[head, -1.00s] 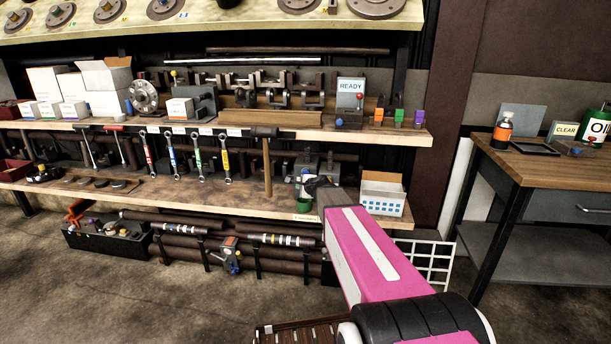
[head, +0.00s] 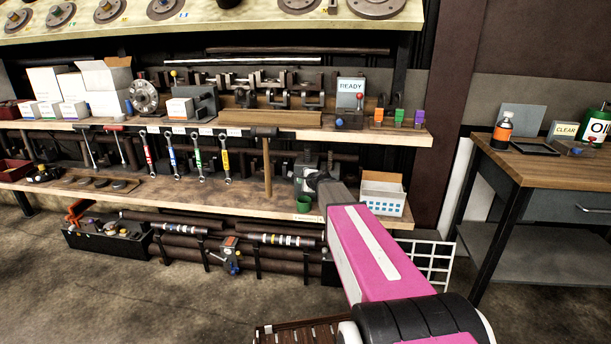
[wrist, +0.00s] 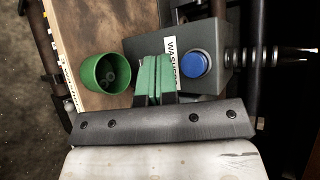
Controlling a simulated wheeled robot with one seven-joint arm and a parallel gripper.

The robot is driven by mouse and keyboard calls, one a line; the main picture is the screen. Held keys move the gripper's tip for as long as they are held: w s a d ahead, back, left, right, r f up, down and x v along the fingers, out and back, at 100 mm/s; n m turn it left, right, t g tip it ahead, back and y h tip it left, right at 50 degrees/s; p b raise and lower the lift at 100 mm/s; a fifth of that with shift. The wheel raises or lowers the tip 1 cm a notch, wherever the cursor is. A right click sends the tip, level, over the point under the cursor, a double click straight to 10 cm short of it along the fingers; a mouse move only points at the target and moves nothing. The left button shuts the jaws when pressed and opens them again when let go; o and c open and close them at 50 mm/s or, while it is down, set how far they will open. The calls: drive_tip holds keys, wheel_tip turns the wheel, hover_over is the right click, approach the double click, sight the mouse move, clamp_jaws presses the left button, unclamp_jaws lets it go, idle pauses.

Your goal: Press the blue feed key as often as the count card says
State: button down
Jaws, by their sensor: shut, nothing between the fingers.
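The blue feed key (wrist: 195,64) is a round button on a grey dispenser box (wrist: 208,38) with a partly covered white label reading "WASHE…". My gripper (wrist: 152,62) is shut and empty, its green fingertips over the label just left of the key in the wrist view. I cannot tell whether the fingers touch the box. A green cup (wrist: 105,73) stands left of the fingers and looks empty. In the head view the cup (head: 304,203) is on the lower shelf, with my dark wrist beside it; the key is hidden there. I cannot make out a count card.
The wooden lower shelf (head: 150,198) also holds a white bin (head: 382,190) right of my arm. A "READY" card (head: 351,87) stands on the upper shelf and a "CLEAR" card (head: 565,129) on the right table, each beside a small box with a blue button.

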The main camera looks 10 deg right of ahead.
drive_tip(key=shift+w+d, duration=0.3)
drive_tip(key=shift+w, duration=0.65)
drive_tip(key=shift+w+d, duration=0.3)
drive_tip(key=shift+w, duration=0.6)
idle(0.6)
drive_tip(key=shift+w+d, duration=0.1)
drive_tip(key=shift+w, duration=0.3)
drive_tip(key=shift+w+d, duration=0.2)
drive_tip(key=shift+w, duration=0.4)
idle(0.8)
drive_tip(key=shift+s, duration=0.15)
drive_tip(key=shift+s+a, duration=0.3)
drive_tip(key=shift+s, duration=0.55)
drive_tip(key=s, duration=0.1)
drive_tip(key=s+a, duration=0.1)
drive_tip(key=s, duration=0.2)
drive_tip(key=shift+s+a, duration=0.3)
drive_tip(key=shift+s, duration=0.1)
